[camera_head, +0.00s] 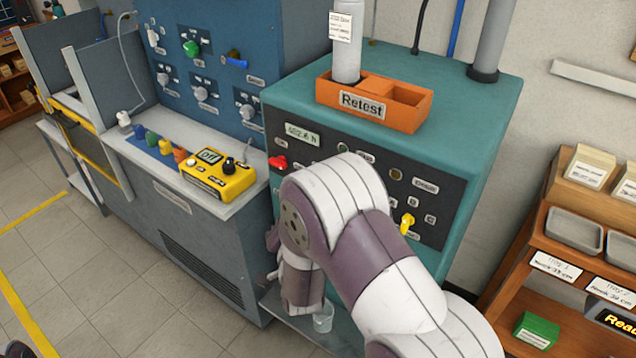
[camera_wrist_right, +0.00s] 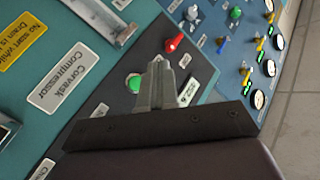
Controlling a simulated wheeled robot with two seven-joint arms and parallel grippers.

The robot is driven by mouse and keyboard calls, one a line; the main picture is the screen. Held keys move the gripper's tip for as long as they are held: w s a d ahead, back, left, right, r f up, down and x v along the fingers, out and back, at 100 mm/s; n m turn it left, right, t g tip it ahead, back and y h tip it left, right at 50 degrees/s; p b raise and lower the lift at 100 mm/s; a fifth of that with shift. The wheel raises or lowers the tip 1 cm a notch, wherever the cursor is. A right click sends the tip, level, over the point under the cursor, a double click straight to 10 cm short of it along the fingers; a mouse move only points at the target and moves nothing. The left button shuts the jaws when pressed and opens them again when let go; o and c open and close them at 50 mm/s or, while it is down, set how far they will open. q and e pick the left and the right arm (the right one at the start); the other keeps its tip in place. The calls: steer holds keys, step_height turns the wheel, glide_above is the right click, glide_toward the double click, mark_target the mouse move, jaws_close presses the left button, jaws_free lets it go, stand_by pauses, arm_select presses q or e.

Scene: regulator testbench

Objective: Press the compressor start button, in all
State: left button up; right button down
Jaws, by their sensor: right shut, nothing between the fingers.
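The compressor is a teal cabinet (camera_head: 450,110) with a black control panel (camera_head: 440,205). In the right wrist view a round green button (camera_wrist_right: 134,83) sits on that panel, near a red handle (camera_wrist_right: 174,43). My right gripper (camera_wrist_right: 157,66) is shut and empty, its fingertips just beside the green button; I cannot tell whether they touch the panel. In the head view my right arm covers the middle of the panel and hides the green button. The red handle (camera_head: 278,162) and an hour display (camera_head: 302,135) show left of the arm.
An orange Retest bin (camera_head: 372,117) holding a white cylinder stands on the cabinet. A yellow knob (camera_head: 407,223) is at the panel's right. A yellow meter (camera_head: 218,175) sits on the blue bench at left. A clear cup (camera_head: 323,318) stands low by my arm.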

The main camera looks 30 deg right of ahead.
steer(key=w+d, duration=0.2)
steer(key=d, duration=0.5)
steer(key=shift+w+b, duration=0.4)
stand_by(1.6)
steer(key=shift+w+d, duration=0.15)
steer(key=shift+d, duration=0.25)
steer(key=shift+w+d+b, duration=0.2)
steer(key=shift+d+b, duration=0.1)
steer(key=shift+d, duration=0.1)
stand_by(0.6)
stand_by(0.3)
steer(key=shift+s+a, duration=0.35)
steer(key=shift+a, duration=0.45)
